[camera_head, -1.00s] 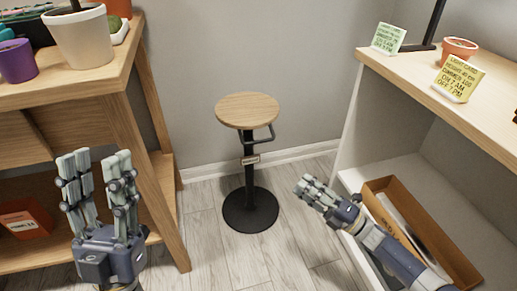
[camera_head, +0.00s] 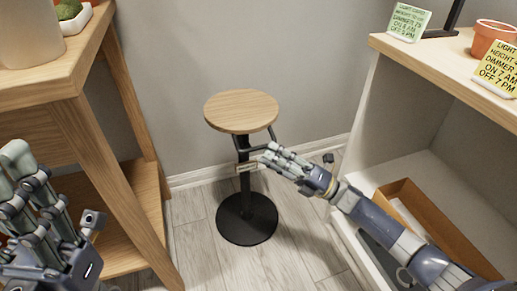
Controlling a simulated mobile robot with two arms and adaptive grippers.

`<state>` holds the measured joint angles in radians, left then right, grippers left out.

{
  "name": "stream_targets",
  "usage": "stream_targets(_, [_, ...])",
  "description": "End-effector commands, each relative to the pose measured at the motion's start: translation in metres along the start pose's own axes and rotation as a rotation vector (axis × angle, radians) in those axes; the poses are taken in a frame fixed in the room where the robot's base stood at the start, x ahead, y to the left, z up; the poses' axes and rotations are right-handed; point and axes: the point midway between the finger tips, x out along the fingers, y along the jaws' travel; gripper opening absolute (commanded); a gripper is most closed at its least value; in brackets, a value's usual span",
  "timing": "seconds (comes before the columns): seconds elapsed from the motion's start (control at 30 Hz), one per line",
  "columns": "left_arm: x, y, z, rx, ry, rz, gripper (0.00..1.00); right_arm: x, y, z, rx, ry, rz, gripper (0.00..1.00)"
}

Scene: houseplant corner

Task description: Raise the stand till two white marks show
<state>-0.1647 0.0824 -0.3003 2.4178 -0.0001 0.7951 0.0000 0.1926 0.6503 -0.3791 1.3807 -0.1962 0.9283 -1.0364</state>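The stand has a round wooden top (camera_head: 241,108), a black column and a round black base (camera_head: 247,220) on the floor. A dark bent bar runs below the top. A pale tag-like piece (camera_head: 247,166) crosses the column. I cannot make out two white marks. My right gripper (camera_head: 272,157) reaches in from the right, its fingertips close beside the column below the top. Whether they touch the stand, or are open or shut, I cannot tell. My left gripper (camera_head: 52,195) is at the lower left, fingers spread and empty, partly cut off by the frame edge.
A wooden shelf unit (camera_head: 112,170) stands at the left, bearing a large pot (camera_head: 28,35). At the right is a pale shelf with cards (camera_head: 409,25), a terracotta pot (camera_head: 492,38) and, below, a cardboard box (camera_head: 440,225). Floor is clear in front of the stand.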

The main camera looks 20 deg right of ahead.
Motion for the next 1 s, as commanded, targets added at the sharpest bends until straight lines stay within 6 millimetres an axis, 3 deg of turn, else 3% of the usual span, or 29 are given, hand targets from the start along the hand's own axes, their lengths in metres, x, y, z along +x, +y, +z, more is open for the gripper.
stream_targets(0.1, [0.001,0.0,0.0,0.002,0.013,0.005,0.4,0.021,0.0,-0.001,-0.001,0.001,0.004,0.3])
stream_targets(0.3, [0.003,0.001,0.0,0.004,0.027,0.011,0.4,0.042,-0.001,0.0,0.0,0.0,0.001,0.3])
stream_targets(0.63, [0.004,0.001,0.001,0.003,0.026,0.012,0.4,0.046,0.0,0.0,0.0,-0.001,-0.001,0.3])
stream_targets(0.67, [0.004,0.001,0.001,0.003,0.026,0.012,0.4,0.046,0.0,0.0,0.0,-0.001,-0.001,0.28])
stream_targets(0.8, [0.004,0.001,0.001,0.003,0.026,0.012,0.4,0.046,0.0,0.0,0.0,-0.001,-0.001,0.0])
stream_targets(1.0, [0.005,0.001,0.0,0.003,0.027,0.012,0.4,0.046,0.0,0.0,0.0,-0.001,-0.001,0.0])
